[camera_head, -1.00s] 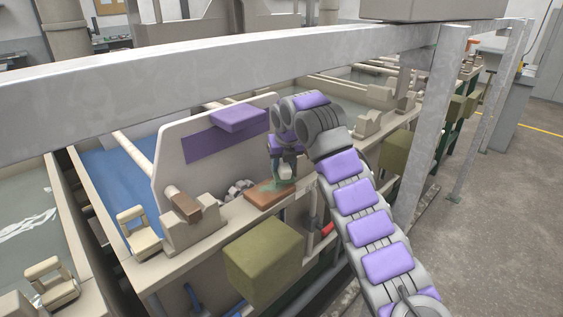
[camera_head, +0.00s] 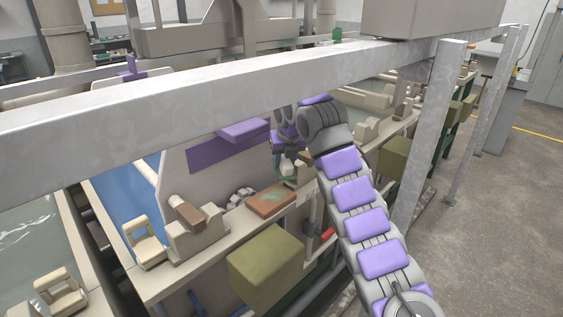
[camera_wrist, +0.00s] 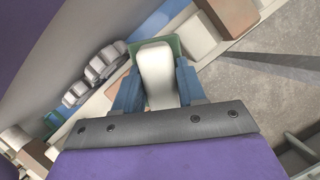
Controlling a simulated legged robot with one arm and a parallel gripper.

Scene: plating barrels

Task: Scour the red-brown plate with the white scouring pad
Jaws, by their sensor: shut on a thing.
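The pad's underside is hidden. A small green and reddish patch at the left of the wrist view may be the plate, but I cannot tell.
A galvanized rail (camera_head: 215,90) crosses above the tank, with a post (camera_head: 430,135) at the right. An olive box (camera_head: 266,268) hangs on the tank's front below the plate. A grey chain-like part (camera_head: 240,197) lies behind the plate. A saddle block (camera_head: 195,235) stands left.

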